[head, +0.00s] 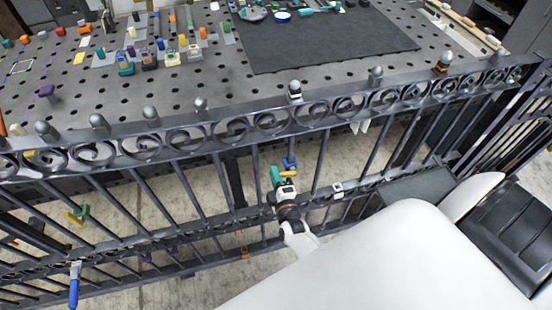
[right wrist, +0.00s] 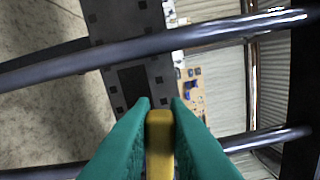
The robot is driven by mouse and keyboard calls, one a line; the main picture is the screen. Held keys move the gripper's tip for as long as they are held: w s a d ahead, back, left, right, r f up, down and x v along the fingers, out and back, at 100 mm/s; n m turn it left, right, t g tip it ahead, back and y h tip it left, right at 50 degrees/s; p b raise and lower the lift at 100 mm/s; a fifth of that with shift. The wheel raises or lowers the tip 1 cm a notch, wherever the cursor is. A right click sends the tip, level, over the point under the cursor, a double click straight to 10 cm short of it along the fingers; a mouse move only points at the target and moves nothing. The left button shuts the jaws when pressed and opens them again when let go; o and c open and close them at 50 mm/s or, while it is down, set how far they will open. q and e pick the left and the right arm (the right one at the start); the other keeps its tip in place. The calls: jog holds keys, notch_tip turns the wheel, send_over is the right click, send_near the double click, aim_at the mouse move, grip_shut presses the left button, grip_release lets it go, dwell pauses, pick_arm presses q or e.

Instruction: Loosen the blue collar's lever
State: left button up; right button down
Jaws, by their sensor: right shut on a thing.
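The blue collar (head: 290,163) sits on an upright bar of the dark iron gate, near the middle of the head view. My right gripper (head: 275,172), with teal fingers, is just left of the collar. In the right wrist view its fingers (right wrist: 160,108) are shut on a yellow lever (right wrist: 159,135), which points out between the fingertips. The collar's body cannot be made out in the right wrist view. In the head view the gripper hides most of the lever. My left gripper is not in view.
The gate (head: 200,125) has close bars and a scroll band with ball finials. A green collar (head: 82,212) with a yellow lever is at the left. A blue-handled thing (head: 74,290) hangs lower left. Behind stands a perforated table (head: 130,100) with many small parts.

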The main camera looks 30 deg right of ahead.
jog(key=shift+n, duration=0.3)
jog(key=c, duration=1.4)
grip_release()
jog(key=shift+f, duration=0.1)
